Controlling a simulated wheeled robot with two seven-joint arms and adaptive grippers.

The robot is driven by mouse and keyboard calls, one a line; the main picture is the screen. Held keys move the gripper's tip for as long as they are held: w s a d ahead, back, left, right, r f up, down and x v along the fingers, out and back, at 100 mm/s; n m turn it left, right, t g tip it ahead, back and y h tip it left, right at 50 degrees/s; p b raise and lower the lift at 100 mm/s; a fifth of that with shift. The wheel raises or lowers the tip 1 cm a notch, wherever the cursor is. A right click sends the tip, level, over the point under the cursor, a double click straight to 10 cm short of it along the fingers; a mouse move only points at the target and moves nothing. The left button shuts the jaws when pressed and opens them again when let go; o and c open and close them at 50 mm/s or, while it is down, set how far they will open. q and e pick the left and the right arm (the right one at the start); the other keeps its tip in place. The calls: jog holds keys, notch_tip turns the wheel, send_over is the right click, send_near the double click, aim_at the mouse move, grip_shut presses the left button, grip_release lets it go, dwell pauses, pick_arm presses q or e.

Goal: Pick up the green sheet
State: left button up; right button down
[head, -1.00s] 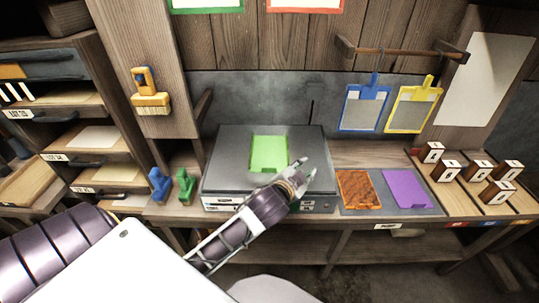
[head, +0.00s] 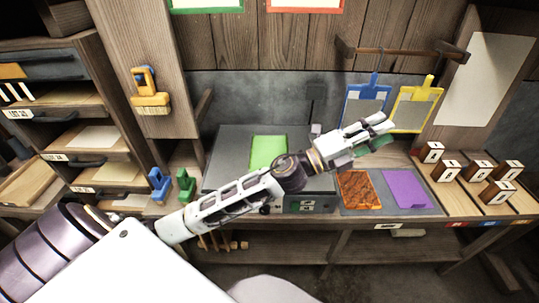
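The green sheet (head: 268,151) lies flat on top of the grey box-like unit (head: 228,150) at the middle of the bench. My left arm crosses in front of the unit and covers part of its top and front. My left gripper (head: 386,122) is up and to the right of the sheet, well apart from it, over the bench in front of the hanging boards. Its fingertips look apart. A dark green patch shows just under the fingers; I cannot tell what it is. My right gripper is not in view.
A blue board (head: 362,105) and a yellow board (head: 414,105) hang from a rail behind the gripper. A brown sheet (head: 359,190) and a purple sheet (head: 406,189) lie right of the unit. Several wooden blocks stand at far right. Blue and green clips (head: 186,185) stand at left.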

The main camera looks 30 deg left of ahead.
pick_arm(q)
jog(key=s+d+f+m+g+h, duration=0.2)
jog(key=s+d+f+m+g, duration=0.25)
jog(key=m+g, duration=0.85)
jog(key=a+f+m+g+y, duration=0.2)
jog(key=a+f+m+y, duration=0.35)
jog(key=f, duration=0.25)
jog(key=w+a+y, duration=0.2)
jog(key=a+y, duration=0.4)
jog(key=a, duration=0.8)
jog(key=w+a+f+y, duration=0.1)
jog(key=a+y, duration=0.6)
jog(key=a, duration=0.7)
jog(key=shift+w+a+f+m+g, duration=0.3)
jog(key=shift+w+m, duration=0.05)
jog(key=shift+w, duration=0.05)
jog(key=shift+w+a+f+p, duration=0.15)
jog(key=shift+f+p, duration=0.1)
jog(key=shift+f, duration=1.9)
jog(key=shift+w+f+p, duration=0.15)
jog(key=shift+f+p, duration=0.1)
jog(key=shift+f, duration=1.9)
